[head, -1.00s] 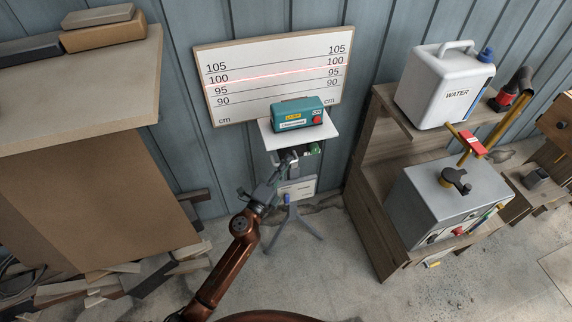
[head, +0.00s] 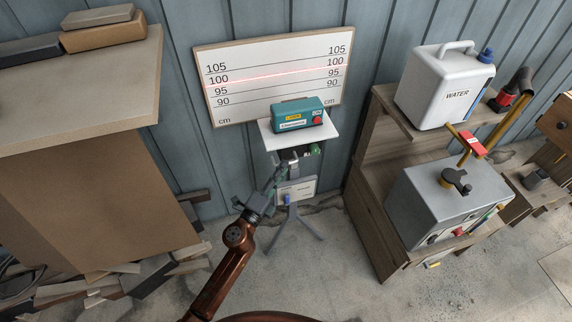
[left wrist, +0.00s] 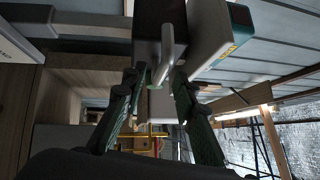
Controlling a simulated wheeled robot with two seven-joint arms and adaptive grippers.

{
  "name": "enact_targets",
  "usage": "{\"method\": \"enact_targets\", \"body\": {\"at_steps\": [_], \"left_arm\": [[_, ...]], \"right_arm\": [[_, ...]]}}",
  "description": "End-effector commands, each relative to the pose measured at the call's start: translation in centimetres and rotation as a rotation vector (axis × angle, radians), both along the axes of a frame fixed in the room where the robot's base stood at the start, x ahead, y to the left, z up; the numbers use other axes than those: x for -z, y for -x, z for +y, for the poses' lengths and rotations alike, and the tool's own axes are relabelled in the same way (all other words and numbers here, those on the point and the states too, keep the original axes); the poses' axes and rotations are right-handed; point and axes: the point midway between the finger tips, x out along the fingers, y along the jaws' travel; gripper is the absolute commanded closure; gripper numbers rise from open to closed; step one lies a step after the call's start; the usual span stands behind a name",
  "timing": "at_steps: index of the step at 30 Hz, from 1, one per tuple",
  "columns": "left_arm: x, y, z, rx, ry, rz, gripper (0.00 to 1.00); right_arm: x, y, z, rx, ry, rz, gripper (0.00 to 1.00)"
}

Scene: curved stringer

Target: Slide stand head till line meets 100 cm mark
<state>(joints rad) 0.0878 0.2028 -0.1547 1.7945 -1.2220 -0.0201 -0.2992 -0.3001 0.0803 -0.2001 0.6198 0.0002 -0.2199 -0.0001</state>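The stand head is a small white shelf (head: 299,132) on a tripod stand (head: 290,218). A teal laser box (head: 297,113) with a yellow label and red knob sits on it. A red line (head: 278,75) crosses the white scale board (head: 240,55) close to the 100 cm mark; the exact gap is too small to tell. My left gripper (head: 279,169) is just below the shelf, at the front of the stand. In the left wrist view its two green fingers (left wrist: 159,72) stand apart on either side of a metal lever (left wrist: 166,50). My right gripper is not in view.
A wooden cabinet (head: 95,95) stands at the left, with scrap wood on the floor. At the right, wooden shelving (head: 375,200) holds a white water container (head: 445,85) and a grey metal box (head: 450,200). The floor before the stand is clear.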

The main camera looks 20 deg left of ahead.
Motion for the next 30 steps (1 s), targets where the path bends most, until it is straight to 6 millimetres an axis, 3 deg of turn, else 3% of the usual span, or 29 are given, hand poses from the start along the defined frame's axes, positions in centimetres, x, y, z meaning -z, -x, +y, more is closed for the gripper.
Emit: {"method": "enact_targets", "body": {"at_steps": [6, 12, 18, 30], "left_arm": [[0.8, 4.7, 1.0, -0.002, 0.004, 0.003, 0.73], [1.1, 7.4, 1.6, -0.002, 0.003, 0.001, 0.73], [1.2, 8.4, 1.8, -0.001, 0.0, -0.001, 0.73], [1.2, 8.4, 1.8, -0.001, 0.0, -0.001, 0.73]], "right_arm": [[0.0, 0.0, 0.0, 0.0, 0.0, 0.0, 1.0], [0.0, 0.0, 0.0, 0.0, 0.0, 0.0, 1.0], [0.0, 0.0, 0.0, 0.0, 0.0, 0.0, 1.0], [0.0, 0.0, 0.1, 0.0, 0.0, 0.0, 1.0]]}}
